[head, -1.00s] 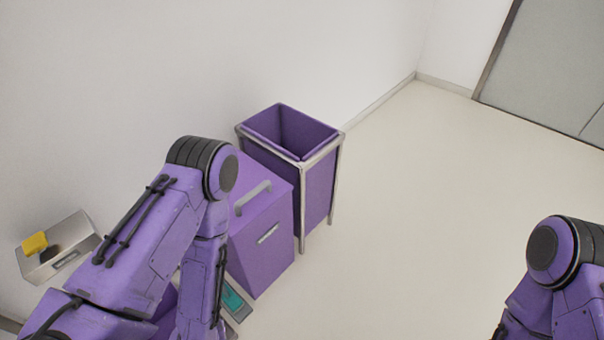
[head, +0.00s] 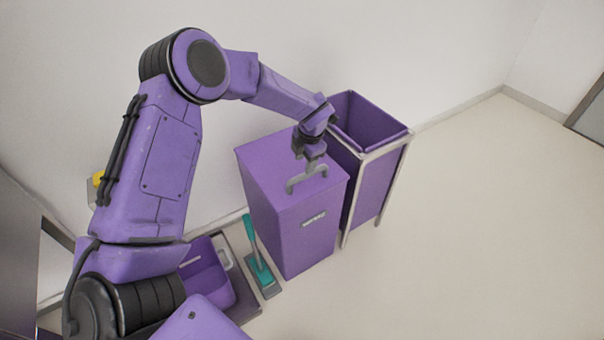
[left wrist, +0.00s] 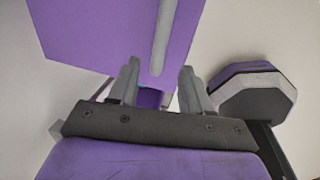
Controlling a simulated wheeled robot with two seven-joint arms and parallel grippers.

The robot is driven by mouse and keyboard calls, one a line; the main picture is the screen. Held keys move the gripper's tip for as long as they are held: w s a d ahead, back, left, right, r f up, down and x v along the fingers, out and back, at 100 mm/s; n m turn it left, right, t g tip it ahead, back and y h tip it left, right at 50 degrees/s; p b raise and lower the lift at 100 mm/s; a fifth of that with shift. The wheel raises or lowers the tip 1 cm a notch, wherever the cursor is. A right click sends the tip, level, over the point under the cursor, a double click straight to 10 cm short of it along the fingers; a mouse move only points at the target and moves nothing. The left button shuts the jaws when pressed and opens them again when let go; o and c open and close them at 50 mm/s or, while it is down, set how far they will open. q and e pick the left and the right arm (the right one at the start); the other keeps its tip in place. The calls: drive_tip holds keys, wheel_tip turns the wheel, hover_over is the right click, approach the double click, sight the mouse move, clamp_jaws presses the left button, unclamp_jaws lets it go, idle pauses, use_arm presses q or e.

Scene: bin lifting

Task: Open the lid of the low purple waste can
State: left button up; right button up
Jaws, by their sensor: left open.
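The low purple waste can (head: 295,230) stands on the floor by the wall. Its lid (head: 262,160) is closed and flat, with a grey bar handle (head: 307,180) on top. My left gripper (head: 311,162) is open just above the handle, pointing down at it. In the left wrist view, the fingers of my left gripper (left wrist: 160,82) are apart, and the grey handle (left wrist: 164,38) shows in line with the gap between them. I cannot tell whether the fingers touch it. My right gripper is out of view.
A taller open purple bin in a metal frame (head: 376,150) stands right beside the can. To the left are a teal brush (head: 257,260) and a purple bucket (head: 212,285). The floor (head: 480,230) to the right is clear.

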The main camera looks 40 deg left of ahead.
sight(302, 175)
use_arm(q)
drive_tip(key=f, duration=0.2)
drive_tip(key=a+f, duration=0.1)
drive_tip(key=f, duration=0.4)
drive_tip(key=shift+w+a, duration=0.15)
drive_tip(key=shift+w, duration=0.1)
drive_tip(key=shift+c, duration=0.4)
